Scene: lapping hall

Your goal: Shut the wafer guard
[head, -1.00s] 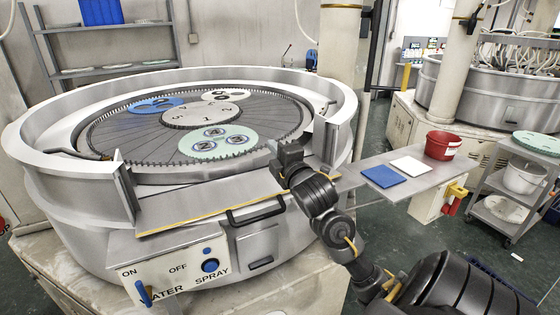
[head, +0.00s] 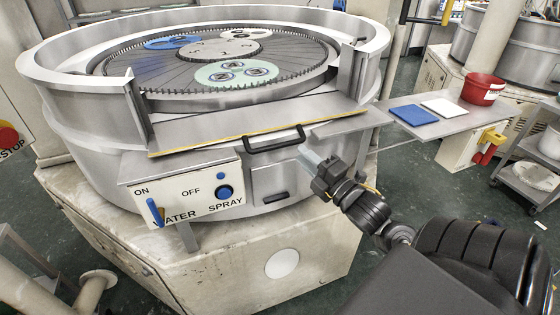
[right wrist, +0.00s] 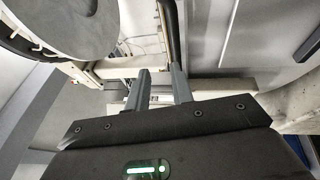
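The wafer guard (head: 215,133) is a metal panel with a yellow front edge. In the head view it lies folded outward across the front opening of the round machine, between two upright posts. Its black bar handle (head: 272,143) is on the front edge. My right gripper (head: 307,154) is just below and right of the handle's right end, pointing toward the machine. In the right wrist view its two fingers (right wrist: 159,80) stand apart with nothing between them. A dark bar (right wrist: 169,30), probably the handle, shows beyond the fingertips; contact cannot be told. My left gripper is out of view.
A control panel (head: 188,190) with a blue lever and knob is below the guard. A side shelf (head: 455,122) at right holds a blue pad (head: 413,115), a white pad (head: 443,107) and a red bucket (head: 482,89). Wafers (head: 232,72) lie on the round plate inside.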

